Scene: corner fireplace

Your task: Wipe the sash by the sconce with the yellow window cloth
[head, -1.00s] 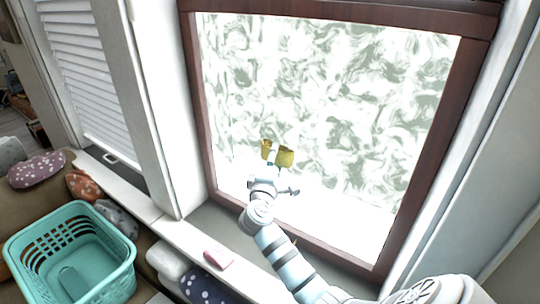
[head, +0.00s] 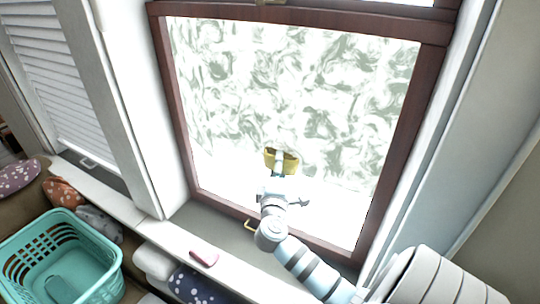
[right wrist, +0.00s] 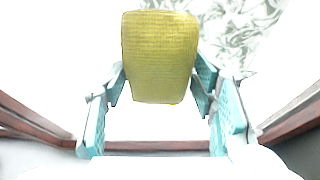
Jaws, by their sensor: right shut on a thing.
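The sash (head: 285,95) has a dark red-brown frame and a pane with grey-green swirling smears over its upper and middle parts. A band along the bottom of the pane is plain white. The yellow window cloth (head: 291,166) is in front of the lower middle of the pane, near the edge of the smears. My right gripper (head: 281,168) is shut on the cloth. In the right wrist view the cloth (right wrist: 160,55) hangs between the fingers of the gripper (right wrist: 160,88). I cannot tell whether the cloth touches the glass. My left gripper and the sconce are not in view.
A brass handle (head: 250,226) is at the sash's bottom rail. A pink bar (head: 204,257) lies on the white sill ledge (head: 172,238). A teal basket (head: 62,262) stands at lower left near patterned cushions (head: 62,192). White blinds (head: 62,75) cover the window at left.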

